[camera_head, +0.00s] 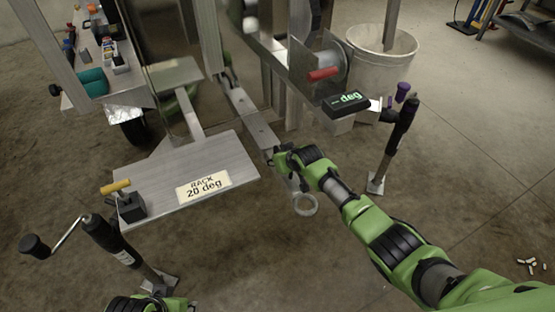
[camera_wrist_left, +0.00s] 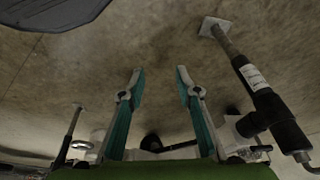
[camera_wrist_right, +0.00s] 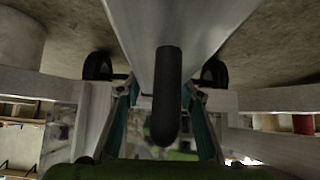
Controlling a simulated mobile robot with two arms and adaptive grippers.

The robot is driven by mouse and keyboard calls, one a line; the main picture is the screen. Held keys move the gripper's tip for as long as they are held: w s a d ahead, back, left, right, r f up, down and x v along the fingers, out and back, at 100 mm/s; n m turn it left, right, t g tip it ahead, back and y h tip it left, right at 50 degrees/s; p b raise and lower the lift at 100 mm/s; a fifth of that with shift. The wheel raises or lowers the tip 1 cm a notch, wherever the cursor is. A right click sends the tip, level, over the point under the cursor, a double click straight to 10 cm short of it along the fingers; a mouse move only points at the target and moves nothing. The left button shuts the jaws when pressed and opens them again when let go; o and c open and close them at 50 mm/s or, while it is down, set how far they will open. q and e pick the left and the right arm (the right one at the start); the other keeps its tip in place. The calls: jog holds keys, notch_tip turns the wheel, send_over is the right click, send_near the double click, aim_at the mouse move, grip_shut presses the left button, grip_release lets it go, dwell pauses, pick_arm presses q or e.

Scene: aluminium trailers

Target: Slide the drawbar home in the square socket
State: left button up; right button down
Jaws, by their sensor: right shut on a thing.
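The drawbar (camera_head: 262,139) is a straight aluminium bar with a ring eye (camera_head: 305,204) at its near end. It runs from the upper left down toward the floor side. My right gripper (camera_head: 286,158) is at the bar near the ring. In the right wrist view the gripper (camera_wrist_right: 159,88) is shut on the drawbar's black handle (camera_wrist_right: 167,85), below the pale bar (camera_wrist_right: 155,25). The bar's far end lies among the trailer's frame beams, and I cannot make out the square socket there. My left gripper (camera_wrist_left: 160,75) is open and empty over the floor.
A plate marked "RACK 20 deg" (camera_head: 228,160) with a yellow-handled clamp (camera_head: 117,188) lies left of the bar. Jack stands (camera_head: 402,130) (camera_head: 112,240) flank the area. Open floor lies in front.

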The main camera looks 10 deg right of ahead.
pick_arm(q)
jog(key=shift+r, duration=0.15)
pick_arm(e)
jog(key=shift+w+a+r, duration=0.1)
jog(key=shift+w+r, duration=0.1)
jog(key=shift+r, duration=0.1)
pick_arm(q)
jog(key=shift+s+r, duration=0.1)
jog(key=shift+r, duration=0.1)
pick_arm(e)
jog(key=shift+w, duration=0.1)
pick_arm(q)
jog(key=shift+r, duration=0.1)
jog(key=shift+s+r, duration=0.2)
jog(key=shift+r, duration=0.1)
pick_arm(e)
jog(key=shift+w+a, duration=0.1)
pick_arm(q)
jog(key=shift+a+r+b, duration=0.1)
jog(key=shift+r+b, duration=0.15)
jog(key=shift+b, duration=0.05)
jog(key=shift+r, duration=0.1)
